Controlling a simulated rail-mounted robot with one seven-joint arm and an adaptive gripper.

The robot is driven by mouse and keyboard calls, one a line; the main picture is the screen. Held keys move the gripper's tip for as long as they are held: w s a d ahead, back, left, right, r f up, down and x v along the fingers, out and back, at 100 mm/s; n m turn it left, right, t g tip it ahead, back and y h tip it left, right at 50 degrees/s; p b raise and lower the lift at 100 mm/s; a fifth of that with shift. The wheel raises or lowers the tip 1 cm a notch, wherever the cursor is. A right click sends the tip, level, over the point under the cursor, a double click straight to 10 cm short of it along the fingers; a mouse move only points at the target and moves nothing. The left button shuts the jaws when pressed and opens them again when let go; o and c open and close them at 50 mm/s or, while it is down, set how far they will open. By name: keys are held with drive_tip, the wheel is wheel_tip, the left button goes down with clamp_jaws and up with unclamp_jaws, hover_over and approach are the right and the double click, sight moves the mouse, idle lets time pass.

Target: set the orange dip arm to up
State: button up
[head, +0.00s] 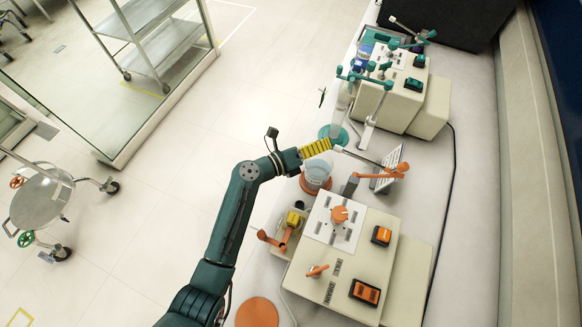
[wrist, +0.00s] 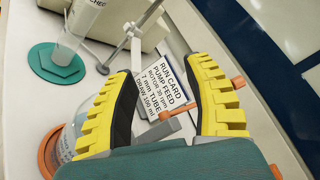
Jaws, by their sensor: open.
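An orange arm (head: 380,173), which looks like the dip arm, lies near the back corner of the nearer cream machine. My gripper (head: 322,147) has yellow ridged fingers and is open above the bench, close to the knob; contact cannot be told. In the wrist view the fingers (wrist: 160,68) are spread with nothing clearly held between them. Part of an orange bar (wrist: 239,82) shows beside the right finger, which hides some of it. A grey piece (wrist: 162,132) shows between the fingers.
A tilted run card (wrist: 160,88) stands behind the arm. A clear beaker (head: 317,172) on an orange base is just below my gripper. The nearer machine (head: 365,235) carries orange controls. A teal-fitted machine (head: 392,100) stands farther back. Bare bench lies to the right.

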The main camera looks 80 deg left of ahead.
drive_tip(key=s+d+f+n+t+b, duration=0.1)
drive_tip(key=s+f+b, duration=0.1)
drive_tip(key=s, duration=0.6)
drive_tip(key=shift+s+d+b, duration=0.25)
drive_tip(key=shift+s+b, duration=0.1)
drive_tip(key=shift+b, duration=0.35)
